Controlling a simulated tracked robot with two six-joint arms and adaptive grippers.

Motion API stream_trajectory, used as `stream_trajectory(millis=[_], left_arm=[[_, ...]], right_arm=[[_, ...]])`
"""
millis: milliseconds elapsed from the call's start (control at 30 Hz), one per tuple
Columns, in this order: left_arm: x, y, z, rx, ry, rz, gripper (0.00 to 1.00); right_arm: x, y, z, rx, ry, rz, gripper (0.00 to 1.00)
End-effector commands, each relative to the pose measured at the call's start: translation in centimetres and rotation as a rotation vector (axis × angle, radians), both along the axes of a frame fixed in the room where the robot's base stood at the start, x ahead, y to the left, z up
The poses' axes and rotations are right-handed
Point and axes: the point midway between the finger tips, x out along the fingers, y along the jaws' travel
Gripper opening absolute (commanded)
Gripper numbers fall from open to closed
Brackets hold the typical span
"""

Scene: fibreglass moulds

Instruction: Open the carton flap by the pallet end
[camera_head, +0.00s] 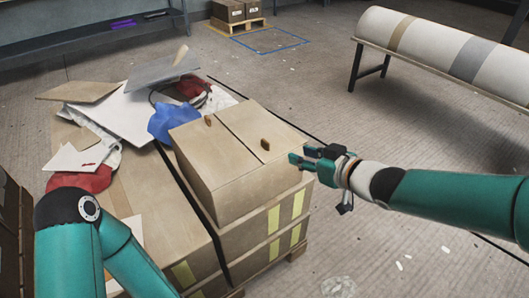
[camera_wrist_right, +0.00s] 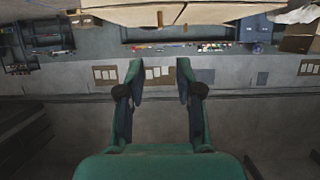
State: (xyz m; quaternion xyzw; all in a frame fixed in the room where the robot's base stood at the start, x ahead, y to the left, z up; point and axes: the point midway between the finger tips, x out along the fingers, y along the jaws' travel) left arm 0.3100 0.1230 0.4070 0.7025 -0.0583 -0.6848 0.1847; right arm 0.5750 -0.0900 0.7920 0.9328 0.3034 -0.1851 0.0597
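The closed brown carton (camera_head: 215,160) sits on the stacked load, with a seam across its top between two flaps. The right-hand flap (camera_head: 250,118) lies flat and carries a small brown tab (camera_head: 265,145). A second tab (camera_head: 208,121) stands near the seam's far end. My right gripper (camera_head: 302,158) is just right of the carton's near right corner, at about the height of its top. In the wrist view its fingers (camera_wrist_right: 160,70) are apart with nothing between them. Tan carton panels (camera_wrist_right: 220,12) show at that view's top edge. My left gripper is out of view.
Sheets, a blue cloth (camera_head: 172,120) and red cloths (camera_head: 82,180) lie left of the carton. A large roll (camera_head: 430,45) rests on a stand at right. Open floor (camera_head: 330,100) lies between.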

Motion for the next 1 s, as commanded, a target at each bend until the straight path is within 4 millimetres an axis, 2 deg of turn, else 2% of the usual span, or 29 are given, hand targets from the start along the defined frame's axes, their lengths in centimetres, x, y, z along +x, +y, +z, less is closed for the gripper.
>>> stream_trajectory(millis=[267,700,1000], left_arm=[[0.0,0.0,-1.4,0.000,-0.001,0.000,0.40],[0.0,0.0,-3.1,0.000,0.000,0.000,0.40],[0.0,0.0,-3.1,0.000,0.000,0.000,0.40]], right_arm=[[2.7,2.1,-1.7,-0.002,0.000,0.004,0.35],[9.7,7.1,-5.1,-0.002,0.001,0.003,0.35],[12.1,8.8,-6.2,-0.002,0.001,0.000,0.35]])
